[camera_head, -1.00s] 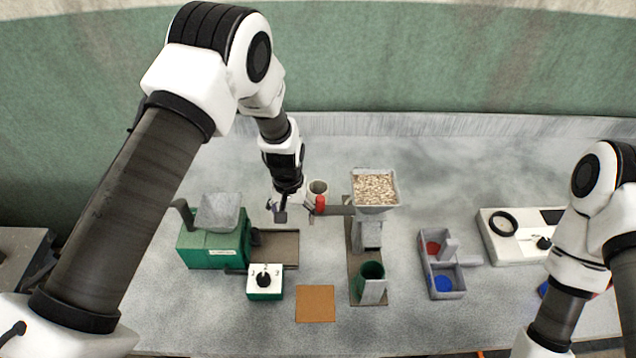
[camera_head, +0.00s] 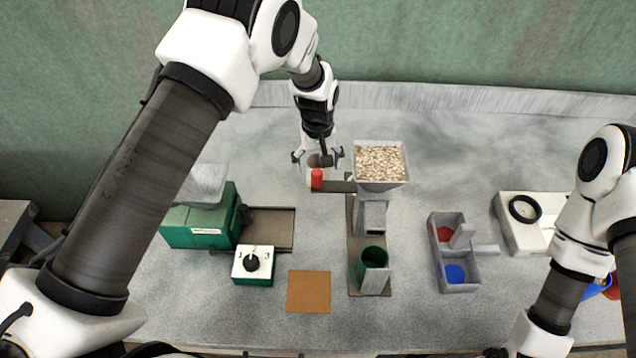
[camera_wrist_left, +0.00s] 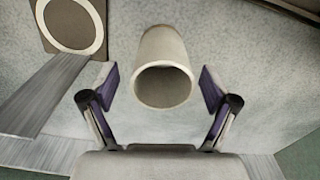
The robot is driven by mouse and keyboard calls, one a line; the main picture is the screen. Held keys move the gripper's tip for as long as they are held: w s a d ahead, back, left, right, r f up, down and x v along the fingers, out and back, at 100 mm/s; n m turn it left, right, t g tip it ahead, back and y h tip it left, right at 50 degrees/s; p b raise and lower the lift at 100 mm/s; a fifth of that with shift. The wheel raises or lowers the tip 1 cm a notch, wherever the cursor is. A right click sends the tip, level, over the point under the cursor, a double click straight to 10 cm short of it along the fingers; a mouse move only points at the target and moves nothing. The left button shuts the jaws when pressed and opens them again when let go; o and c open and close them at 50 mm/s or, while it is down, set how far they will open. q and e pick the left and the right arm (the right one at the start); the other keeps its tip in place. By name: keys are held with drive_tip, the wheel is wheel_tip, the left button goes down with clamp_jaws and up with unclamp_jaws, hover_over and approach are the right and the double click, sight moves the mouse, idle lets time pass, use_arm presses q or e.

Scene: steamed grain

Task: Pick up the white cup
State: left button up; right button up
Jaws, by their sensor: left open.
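The white cup (camera_wrist_left: 163,68) shows in the left wrist view with its round open mouth toward the camera. It lies between and just beyond the two fingertips of my left gripper (camera_wrist_left: 155,90), with a gap on each side. In the head view my left gripper (camera_head: 318,158) is open at the back of the table, with the cup mostly hidden around it, behind the red knob. My right arm shows at the right, but its gripper is out of the picture.
A hopper of grain (camera_head: 380,163) stands close to the right of my left gripper, with a red knob (camera_head: 317,179) just in front. A green machine (camera_head: 200,228), a dial box (camera_head: 253,264), a brown mat (camera_head: 309,291), a green cup (camera_head: 371,258) and a grey divided tray (camera_head: 456,288) stand nearer.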

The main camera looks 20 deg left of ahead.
use_arm(q)
drive_tip(key=shift+s+a+r, duration=0.1)
drive_tip(key=shift+s+r, duration=0.05)
drive_tip(key=shift+r, duration=0.1)
drive_tip(key=c, duration=1.3)
